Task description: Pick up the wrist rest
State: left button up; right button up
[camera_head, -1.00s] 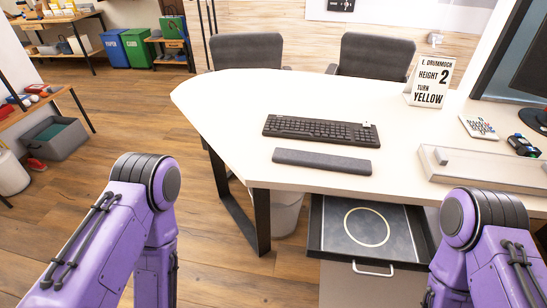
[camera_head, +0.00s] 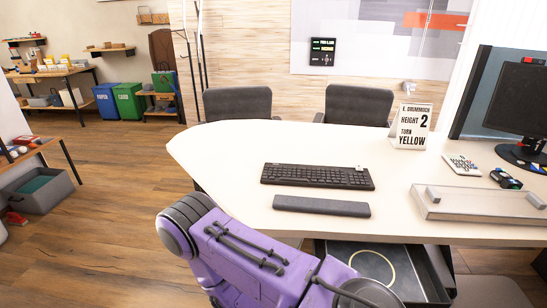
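The wrist rest (camera_head: 321,206) is a long dark grey bar. It lies on the white desk (camera_head: 240,160), along the near side of the black keyboard (camera_head: 317,176), with a narrow gap between them. One purple arm of mine crosses the lower middle of the head view, in front of the desk's near edge. Its gripper is out of the picture. My other arm does not show, and neither gripper is in view. Nothing touches the wrist rest.
A white sign (camera_head: 411,127), a calculator (camera_head: 461,164), a small dark device (camera_head: 506,179), a light grey tray-like block (camera_head: 480,203) and a monitor (camera_head: 519,100) stand on the right. An open drawer (camera_head: 425,270) juts out below the desk. The desk's left part is clear.

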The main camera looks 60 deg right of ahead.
aim_at(281, 202)
jog(key=u, duration=0.05)
jog(key=i, duration=2.2)
jog(key=z, duration=2.75)
